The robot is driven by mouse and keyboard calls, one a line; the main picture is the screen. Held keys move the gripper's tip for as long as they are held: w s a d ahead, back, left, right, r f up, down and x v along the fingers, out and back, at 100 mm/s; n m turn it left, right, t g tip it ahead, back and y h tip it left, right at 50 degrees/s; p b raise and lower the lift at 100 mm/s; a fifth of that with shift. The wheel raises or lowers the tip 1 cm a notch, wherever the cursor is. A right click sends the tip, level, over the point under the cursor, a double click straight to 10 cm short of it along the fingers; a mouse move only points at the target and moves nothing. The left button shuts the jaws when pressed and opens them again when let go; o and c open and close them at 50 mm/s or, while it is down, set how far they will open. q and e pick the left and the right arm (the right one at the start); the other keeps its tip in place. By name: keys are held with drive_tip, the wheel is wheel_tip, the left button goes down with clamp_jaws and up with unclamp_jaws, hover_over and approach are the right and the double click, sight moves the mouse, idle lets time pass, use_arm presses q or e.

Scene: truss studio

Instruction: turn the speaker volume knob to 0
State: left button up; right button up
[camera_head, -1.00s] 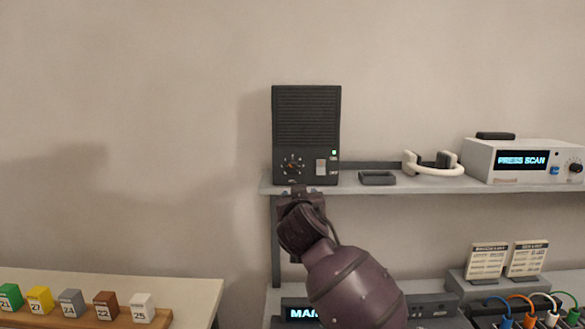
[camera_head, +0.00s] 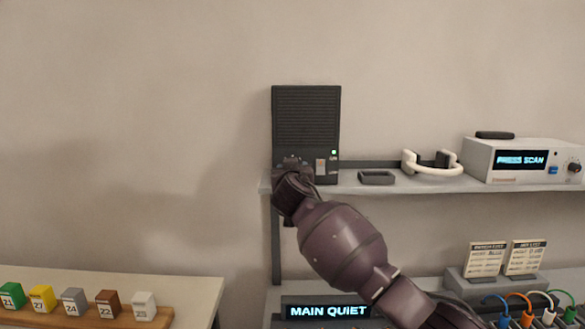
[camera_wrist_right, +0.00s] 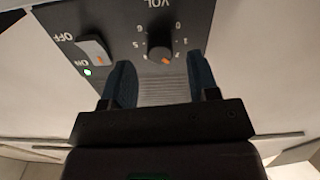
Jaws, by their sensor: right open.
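The black speaker (camera_head: 306,118) stands upright on the left end of the grey shelf, with a lit green light. Its round volume knob (camera_wrist_right: 159,54) has an orange pointer and shows in the right wrist view under the letters VOL, with a ring of digits; the exact reading is hard to tell. My right gripper (camera_wrist_right: 160,80) is open, its two blue-grey fingers pointing at the speaker face just short of the knob, one toward each side. In the head view my right gripper (camera_head: 290,170) hides the knob. My left gripper is not in view.
The speaker's power switch (camera_wrist_right: 94,50) is beside the knob. A small black tray (camera_head: 377,178), a white headset (camera_head: 432,164) and a PRESS SCAN unit (camera_head: 525,161) stand to the right on the shelf (camera_head: 400,187). Numbered blocks lie at lower left.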

drive_tip(key=shift+w, duration=1.25)
drive_tip(key=c, duration=0.9)
drive_tip(key=shift+c, duration=0.2)
